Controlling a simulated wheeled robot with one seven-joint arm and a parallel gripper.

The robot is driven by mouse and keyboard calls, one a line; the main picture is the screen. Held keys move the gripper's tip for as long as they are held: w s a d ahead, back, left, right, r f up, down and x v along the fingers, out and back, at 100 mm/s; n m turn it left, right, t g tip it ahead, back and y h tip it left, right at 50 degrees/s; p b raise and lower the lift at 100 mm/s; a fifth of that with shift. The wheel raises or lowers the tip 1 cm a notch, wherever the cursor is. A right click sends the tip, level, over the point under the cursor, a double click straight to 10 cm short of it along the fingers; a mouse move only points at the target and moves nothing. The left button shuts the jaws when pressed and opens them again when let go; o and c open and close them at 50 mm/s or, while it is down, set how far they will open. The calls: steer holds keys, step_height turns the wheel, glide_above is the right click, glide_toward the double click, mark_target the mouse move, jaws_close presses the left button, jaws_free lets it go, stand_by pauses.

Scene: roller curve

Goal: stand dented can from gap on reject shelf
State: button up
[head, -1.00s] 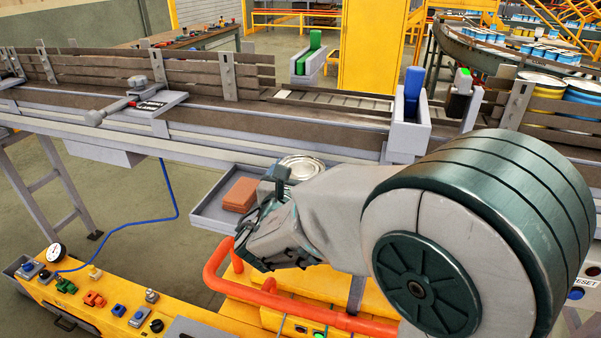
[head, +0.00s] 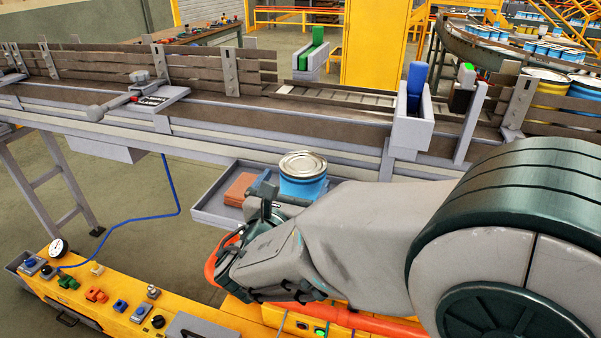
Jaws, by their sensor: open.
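A blue can with a silver lid (head: 303,176) stands upright on the grey shelf tray (head: 208,205) below the conveyor's near side. I cannot see a dent from here. My gripper (head: 262,205) is in front of the tray, just to the near left of the can, with its jaws open and apart from the can as far as I can see. My arm hides the can's lower right side and the tray's right part. The roller gap (head: 335,97) in the conveyor shows no can.
A reddish-brown block (head: 240,189) lies on the tray left of the can. The conveyor rail (head: 300,135) runs behind the tray. A yellow control console (head: 110,300) with knobs and an orange-red tube (head: 213,268) lie below my arm. A blue hose hangs at left.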

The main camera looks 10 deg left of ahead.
steer(key=s, duration=0.5)
steer(key=shift+s+a, duration=0.3)
steer(key=shift+a, duration=0.1)
